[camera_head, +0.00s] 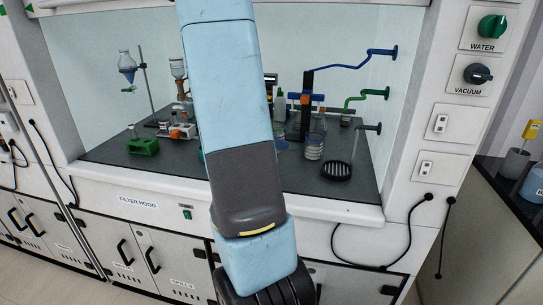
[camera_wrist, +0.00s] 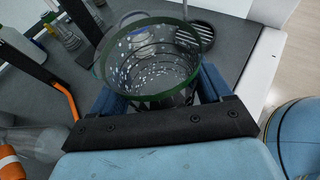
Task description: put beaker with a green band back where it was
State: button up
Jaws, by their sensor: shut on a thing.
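The beaker with a green band (camera_wrist: 150,68) is clear glass with a dark green ring around it. In the wrist view it sits between the two blue fingers of my gripper (camera_wrist: 162,92), which is shut on it. I look down into its open mouth, which fills the upper middle of the view. Grey worktop (camera_wrist: 232,45) shows around and beyond it. How far its base is above the worktop I cannot tell. In the head view my arm hides my gripper, and I cannot make out the held beaker.
Clear glassware (camera_wrist: 40,142) lies close left of my gripper.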

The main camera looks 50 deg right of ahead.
jog(key=w+d+f, duration=0.1)
jog(key=w+f, duration=0.1)
jog(key=w+d+f, duration=0.1)
jog(key=d+f, duration=0.1)
jog(key=w+d+f, duration=0.1)
jog(key=w+f, duration=0.1)
jog(key=f, duration=0.1)
jog(key=shift+w+d, duration=0.25)
jog(key=shift+w, duration=0.05)
jog(key=shift+f, duration=1.5)
jog(key=shift+f, duration=0.1)
jog(key=o, duration=1.1)
jog(key=v, duration=1.2)
jog(key=s+a+r+m+t+y, duration=0.3)
jog(key=s+a+r+m+y, duration=0.1)
jog(key=a, duration=0.6)
jog(key=s+a+r+m+t+y, duration=0.4)
jog(key=s+a+r, duration=0.3)
jog(key=a, duration=0.4)
jog(key=s+a+r+m+t+y, duration=0.3)
jog(key=a+r, duration=0.4)
jog(key=a, duration=0.4)
jog(key=shift+s+r+m+t+y, duration=0.4)
jog(key=shift+s+m+y, duration=0.3)
jog(key=shift+s+m, duration=0.5)
